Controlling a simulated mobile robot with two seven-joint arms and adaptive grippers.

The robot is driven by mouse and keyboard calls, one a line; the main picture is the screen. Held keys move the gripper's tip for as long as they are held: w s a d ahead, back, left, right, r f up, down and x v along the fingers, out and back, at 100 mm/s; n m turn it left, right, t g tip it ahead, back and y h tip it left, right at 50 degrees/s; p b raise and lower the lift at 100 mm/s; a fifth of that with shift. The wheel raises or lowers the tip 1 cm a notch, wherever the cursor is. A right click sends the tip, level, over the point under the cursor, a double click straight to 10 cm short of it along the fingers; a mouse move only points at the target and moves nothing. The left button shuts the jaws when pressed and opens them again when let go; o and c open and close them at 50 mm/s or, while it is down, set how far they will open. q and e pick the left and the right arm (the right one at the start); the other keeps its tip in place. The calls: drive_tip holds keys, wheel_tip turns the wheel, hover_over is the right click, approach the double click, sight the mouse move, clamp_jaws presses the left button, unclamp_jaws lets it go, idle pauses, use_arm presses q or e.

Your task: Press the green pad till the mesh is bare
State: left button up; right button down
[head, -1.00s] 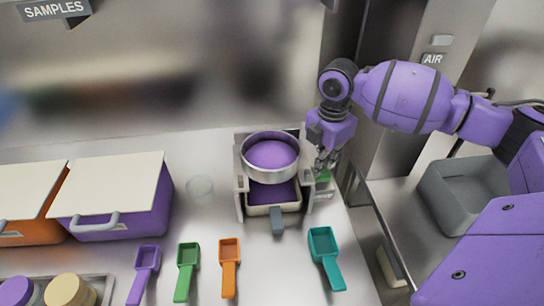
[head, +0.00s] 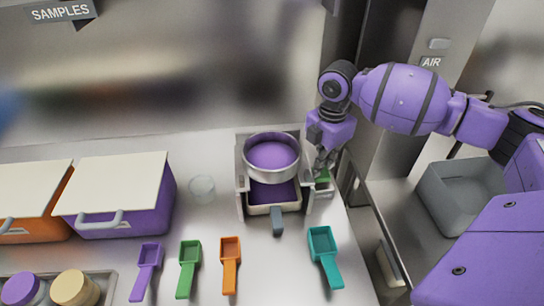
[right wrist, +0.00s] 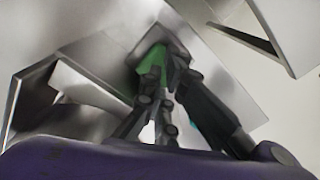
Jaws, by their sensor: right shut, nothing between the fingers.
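A round metal sieve (head: 272,174) sits in a metal frame stand on the counter, with purple powder (head: 271,155) covering its mesh. Below it, a cream-rimmed drawer tray (head: 262,210) with a grey handle holds purple powder too. The green pad (head: 323,177) is on the stand's right side, and it also shows in the right wrist view (right wrist: 152,62). My right gripper (head: 322,171) is shut and empty, pointing down at the pad. Its tips overlap the pad, so I cannot tell whether they touch. My left gripper is not in view.
Purple, green, orange and teal scoops lie in front, the teal one (head: 323,245) nearest the stand. A purple bin (head: 145,205) and an orange bin (head: 30,228) with cream lids stand left. A clear cup (head: 202,188) stands between. A grey bin (head: 460,195) is at right.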

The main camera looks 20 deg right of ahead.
drive_tip(key=shift+f, duration=0.2)
drive_tip(key=shift+f, duration=0.7)
drive_tip(key=shift+r+p, duration=0.4)
drive_tip(key=shift+r, duration=0.55)
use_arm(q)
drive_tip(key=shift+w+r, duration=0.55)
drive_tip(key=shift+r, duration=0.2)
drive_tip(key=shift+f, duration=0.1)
use_arm(e)
drive_tip(key=shift+f, duration=0.25)
drive_tip(key=shift+f, duration=0.7)
drive_tip(key=shift+r+p, duration=0.35)
drive_tip(key=shift+r, duration=0.6)
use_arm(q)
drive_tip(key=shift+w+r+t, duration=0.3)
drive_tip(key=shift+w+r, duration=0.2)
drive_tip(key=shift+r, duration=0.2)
use_arm(e)
drive_tip(key=shift+f, duration=0.15)
